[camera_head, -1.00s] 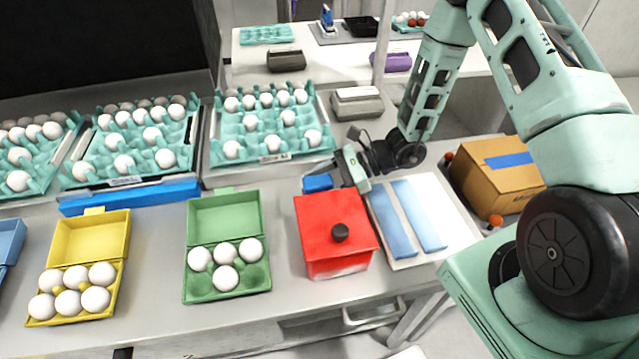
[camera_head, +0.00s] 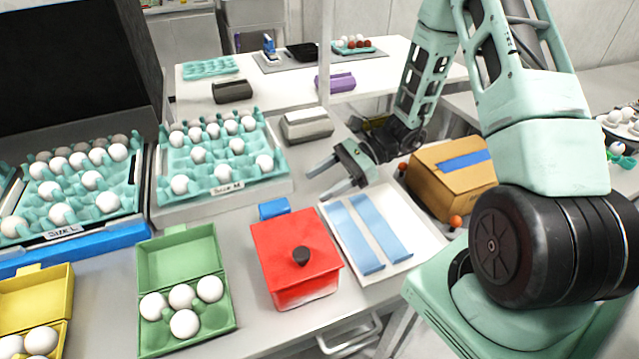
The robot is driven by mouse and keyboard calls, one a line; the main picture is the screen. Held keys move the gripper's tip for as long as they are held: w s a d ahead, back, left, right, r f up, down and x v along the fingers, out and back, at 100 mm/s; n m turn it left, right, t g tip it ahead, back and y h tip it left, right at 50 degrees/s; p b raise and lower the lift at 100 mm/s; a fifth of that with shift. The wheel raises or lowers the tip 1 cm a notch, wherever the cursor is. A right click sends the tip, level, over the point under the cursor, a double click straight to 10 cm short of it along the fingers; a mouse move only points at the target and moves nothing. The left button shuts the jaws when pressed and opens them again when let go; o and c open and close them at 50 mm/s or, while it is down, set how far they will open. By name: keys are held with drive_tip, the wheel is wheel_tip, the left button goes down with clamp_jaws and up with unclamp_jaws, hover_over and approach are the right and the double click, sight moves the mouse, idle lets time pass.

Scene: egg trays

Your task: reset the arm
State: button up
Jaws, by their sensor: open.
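My gripper (camera_head: 325,180) is open and empty. It hangs over the counter behind the red box (camera_head: 287,245) and above the back edge of a white tray (camera_head: 403,228) with two blue strips. Its two fingers point left, toward the teal egg tray (camera_head: 250,186) labelled Size M, and are apart from it. My arm runs up and to the right from the gripper.
A green carton (camera_head: 176,258) holds several eggs with its lid open. A yellow carton (camera_head: 38,290) stands at the left edge. A cardboard box (camera_head: 440,192) with blue tape stands right of my gripper. A small blue block (camera_head: 273,208) and a grey carton (camera_head: 307,125) are near it.

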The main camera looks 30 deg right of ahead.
idle(0.3)
drive_tip(key=s+n+g, duration=0.1)
drive_tip(key=s+a+r+n+g+h, duration=0.1)
drive_tip(key=s+n+g+h, duration=0.1)
drive_tip(key=n, duration=0.1)
drive_tip(key=shift+s+a+r, duration=0.3)
drive_tip(key=shift+r, duration=0.05)
drive_tip(key=s+d+r+n+t+h, duration=0.1)
drive_tip(key=s+r+n+t+h, duration=0.1)
drive_tip(key=r+n+h, duration=0.5)
drive_tip(key=s+d+r+n+t+h, duration=0.1)
drive_tip(key=s+d+r+n+h, duration=0.2)
drive_tip(key=n, duration=0.6)
drive_tip(key=s+a+r+n+g, duration=0.1)
drive_tip(key=s+a+n, duration=0.3)
drive_tip(key=a, duration=0.5)
drive_tip(key=s+a+r+n+g, duration=0.1)
drive_tip(key=s+a+n, duration=0.2)
drive_tip(key=s+a, duration=0.5)
drive_tip(key=shift+a+n+g+h, duration=0.3)
drive_tip(key=shift+a+n+h, duration=0.1)
drive_tip(key=shift+a, duration=0.85)
